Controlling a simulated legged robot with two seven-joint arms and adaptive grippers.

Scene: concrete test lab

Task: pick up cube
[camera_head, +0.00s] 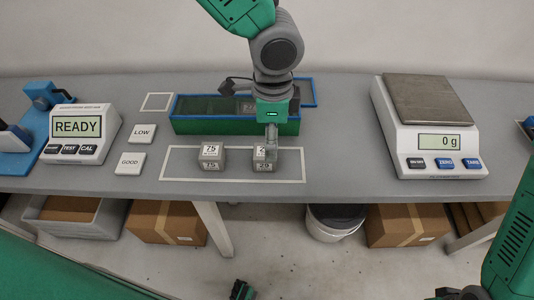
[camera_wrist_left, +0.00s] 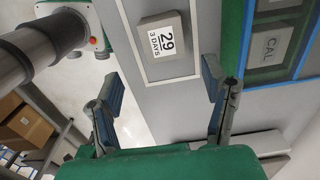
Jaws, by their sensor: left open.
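Two small grey cubes stand inside a white outlined rectangle (camera_head: 175,164) near the table's front edge. The left cube (camera_head: 212,157) is labelled 75. The right cube (camera_head: 260,165) is partly hidden behind my left gripper (camera_head: 271,146), which points down at it. In the left wrist view this cube (camera_wrist_left: 147,27) shows a label reading 29, 3 DAYS. There my left gripper (camera_wrist_left: 161,72) is open, with its fingers spread either side of the cube's line and nothing between them. The cube appears just beyond the fingertips.
A green bin with a blue rim (camera_head: 190,127) stands just behind the cubes. A scale (camera_head: 430,125) reading 0 g is at right. A READY device (camera_head: 82,135) and the LOW (camera_head: 142,134) and GOOD (camera_head: 130,163) tiles are at left. The table between bin and scale is clear.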

